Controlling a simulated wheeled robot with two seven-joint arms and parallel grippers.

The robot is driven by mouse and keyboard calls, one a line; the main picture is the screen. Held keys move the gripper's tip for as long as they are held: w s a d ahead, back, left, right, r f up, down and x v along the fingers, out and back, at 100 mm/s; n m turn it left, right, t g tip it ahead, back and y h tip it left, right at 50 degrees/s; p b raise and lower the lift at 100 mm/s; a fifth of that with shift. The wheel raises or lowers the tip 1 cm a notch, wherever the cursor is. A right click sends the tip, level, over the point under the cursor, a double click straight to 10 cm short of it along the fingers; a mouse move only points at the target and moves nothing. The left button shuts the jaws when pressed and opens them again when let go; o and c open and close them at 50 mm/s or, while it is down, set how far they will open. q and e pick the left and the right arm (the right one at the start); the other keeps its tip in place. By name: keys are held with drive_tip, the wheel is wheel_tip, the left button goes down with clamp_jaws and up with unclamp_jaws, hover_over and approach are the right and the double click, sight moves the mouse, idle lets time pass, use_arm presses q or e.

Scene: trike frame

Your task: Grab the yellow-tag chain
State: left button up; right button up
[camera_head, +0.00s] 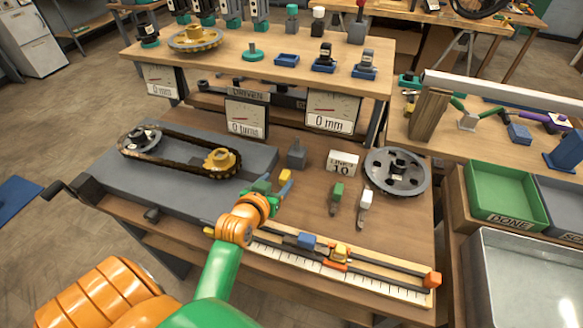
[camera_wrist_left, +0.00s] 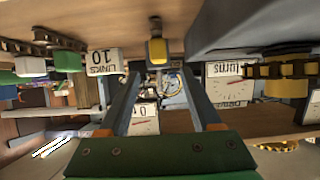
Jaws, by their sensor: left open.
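The yellow-tag chain shows in the head view as a small yellow tag (camera_head: 286,175) on the workbench, right at the fingertips of my left gripper (camera_head: 275,182). The gripper's hand hides part of it. In the left wrist view, which looks upside down, the yellow tag (camera_wrist_left: 157,50) with a dark end lies ahead of my left gripper (camera_wrist_left: 161,76), roughly centred between the two fingers. The fingers are apart and nothing is held between them. My right gripper is not in view.
A green-tag chain (camera_head: 337,190) and a white-tag chain (camera_head: 366,199) lie to the right, near a sign reading 10 (camera_head: 342,163) and a grey wheel (camera_head: 397,172). A grey plate (camera_head: 120,190) with a chain drive stands left. A ruler rail (camera_head: 330,262) lies in front.

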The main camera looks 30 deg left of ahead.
sight(284, 176)
use_arm(q)
drive_tip(key=shift+f+x, duration=0.2)
drive_tip(key=shift+x, duration=2.5)
drive_tip(key=shift+s+d+r, duration=0.1)
drive_tip(key=shift+s+r, duration=0.05)
drive_tip(key=shift+s, duration=0.1)
drive_tip(key=c, duration=0.5)
clamp_jaws()
